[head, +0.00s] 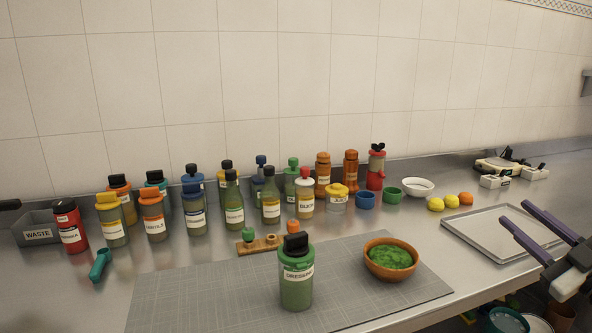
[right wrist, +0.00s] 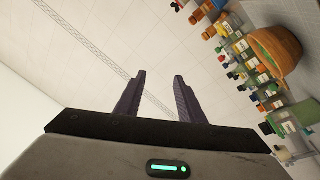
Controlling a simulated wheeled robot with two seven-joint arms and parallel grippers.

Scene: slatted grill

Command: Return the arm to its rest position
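My right gripper (head: 530,226) is at the right edge of the head view, in front of the metal tray. Its two purple fingers are apart with nothing between them. The right wrist view shows the same open fingers (right wrist: 154,98) with only wall tiles behind them. My left gripper is not clearly seen; a small dark piece (head: 9,205) shows at the left edge of the head view, and I cannot tell what it is.
A green dressing bottle (head: 296,288) and a wooden bowl of greens (head: 392,270) stand on the grey mat (head: 190,300). Several bottles line the back of the counter. A metal tray (head: 480,236) lies at the right.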

